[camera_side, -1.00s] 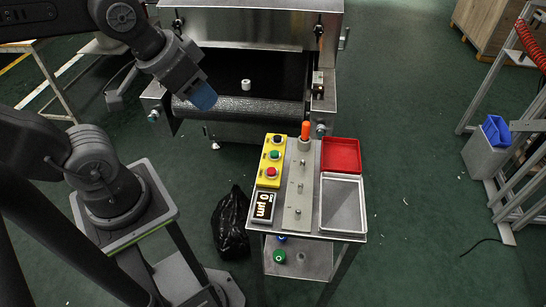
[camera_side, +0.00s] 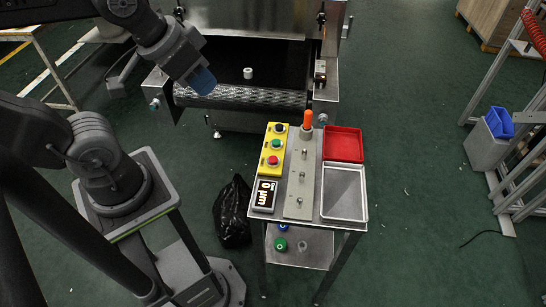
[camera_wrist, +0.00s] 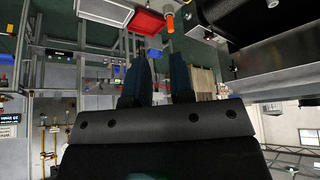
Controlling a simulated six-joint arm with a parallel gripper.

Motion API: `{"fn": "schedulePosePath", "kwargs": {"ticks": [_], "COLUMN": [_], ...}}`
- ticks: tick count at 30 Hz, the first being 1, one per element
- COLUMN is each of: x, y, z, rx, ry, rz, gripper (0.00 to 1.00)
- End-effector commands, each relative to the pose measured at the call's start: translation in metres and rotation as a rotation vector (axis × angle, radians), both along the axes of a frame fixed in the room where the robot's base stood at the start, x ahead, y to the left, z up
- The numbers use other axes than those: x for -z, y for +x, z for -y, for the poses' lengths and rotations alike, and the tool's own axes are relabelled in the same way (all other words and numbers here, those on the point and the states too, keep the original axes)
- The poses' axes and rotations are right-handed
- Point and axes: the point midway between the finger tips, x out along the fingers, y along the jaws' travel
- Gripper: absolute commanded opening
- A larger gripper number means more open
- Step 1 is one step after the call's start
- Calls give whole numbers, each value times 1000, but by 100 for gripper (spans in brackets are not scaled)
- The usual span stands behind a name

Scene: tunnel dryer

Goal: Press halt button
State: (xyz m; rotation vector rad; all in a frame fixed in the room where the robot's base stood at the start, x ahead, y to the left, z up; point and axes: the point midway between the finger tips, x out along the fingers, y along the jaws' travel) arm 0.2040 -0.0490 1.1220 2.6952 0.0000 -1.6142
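A yellow button box (camera_side: 265,151) lies on the small metal table, with a black button (camera_side: 279,128) at its far end, a green button (camera_side: 276,143) in the middle and a red button (camera_side: 273,160) at the near end. No label on the buttons can be read. My gripper (camera_side: 203,81) is up and to the left of the box in the side view, well apart from it, near the dryer's front roller. In the wrist view my gripper (camera_wrist: 162,62) shows two blue fingers with a gap between them and nothing held. The button box is not seen there.
The table also bears an orange-topped post (camera_side: 308,118), a grey strip with pegs (camera_side: 300,183), a display (camera_side: 265,194), a red tray (camera_side: 343,145) and a grey tray (camera_side: 344,193). A white cylinder (camera_side: 248,73) stands on the dryer belt. A black bag (camera_side: 232,211) lies on the floor.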

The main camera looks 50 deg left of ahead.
Motion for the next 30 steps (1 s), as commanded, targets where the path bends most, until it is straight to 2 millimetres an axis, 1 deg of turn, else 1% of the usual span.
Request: {"fn": "schedulePosePath", "kwargs": {"ticks": [1,6,30], "x": [0,0,0], "y": [0,0,0], "z": [0,0,0], "rx": [0,0,0], "ry": [0,0,0], "rz": [0,0,0], "gripper": [17,0,0]}}
